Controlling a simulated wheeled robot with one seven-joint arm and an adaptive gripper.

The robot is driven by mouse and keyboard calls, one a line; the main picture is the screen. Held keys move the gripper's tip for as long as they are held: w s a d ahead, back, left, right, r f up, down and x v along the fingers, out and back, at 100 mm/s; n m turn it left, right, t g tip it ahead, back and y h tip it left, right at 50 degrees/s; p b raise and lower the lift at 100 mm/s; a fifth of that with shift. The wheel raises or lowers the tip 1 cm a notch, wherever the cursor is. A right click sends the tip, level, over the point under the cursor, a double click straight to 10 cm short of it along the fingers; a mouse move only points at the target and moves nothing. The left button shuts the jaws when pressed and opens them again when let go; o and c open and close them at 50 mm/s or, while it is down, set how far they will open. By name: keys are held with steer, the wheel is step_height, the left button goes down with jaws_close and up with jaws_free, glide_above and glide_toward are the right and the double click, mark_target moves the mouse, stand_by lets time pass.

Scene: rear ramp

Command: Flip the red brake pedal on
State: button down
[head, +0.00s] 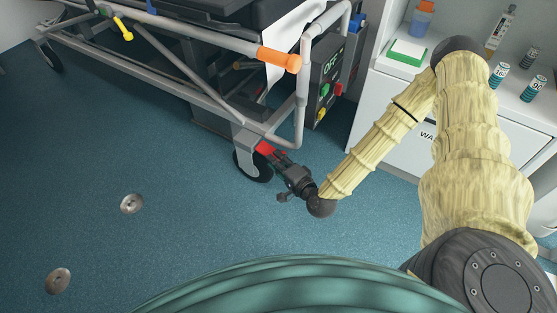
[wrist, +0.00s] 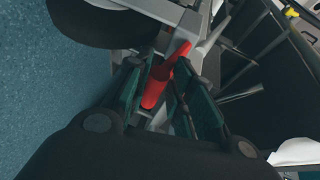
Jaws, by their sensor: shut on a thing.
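The red brake pedal (head: 265,148) is at the lower corner of the stretcher frame, just above a caster wheel (head: 252,166). In the wrist view the red pedal (wrist: 159,82) lies between the two fingers of my gripper (wrist: 152,92). In the head view my gripper (head: 275,157) reaches the pedal from the lower right and is shut on it. Part of the pedal is hidden by the fingers. The pedal's exact tilt is hard to tell.
The stretcher (head: 180,45) has grey rails and an orange handle (head: 280,60). A control box reading OFF (head: 326,80) stands to its right. A white cabinet (head: 400,125) is further right. Blue floor (head: 150,250) is open on the left, with two round metal discs.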

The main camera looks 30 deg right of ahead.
steer(key=c, duration=1.5)
jaws_free()
steer(key=shift+f, duration=0.3)
steer(key=shift+o, duration=0.7)
steer(key=shift+w+a+f, duration=0.1)
steer(key=shift+w+a, duration=0.05)
steer(key=shift+s+r, duration=0.2)
steer(key=v, duration=1.1)
steer(key=shift+s+d, duration=0.2)
steer(key=shift+s, duration=0.15)
steer(key=shift+r, duration=0.2)
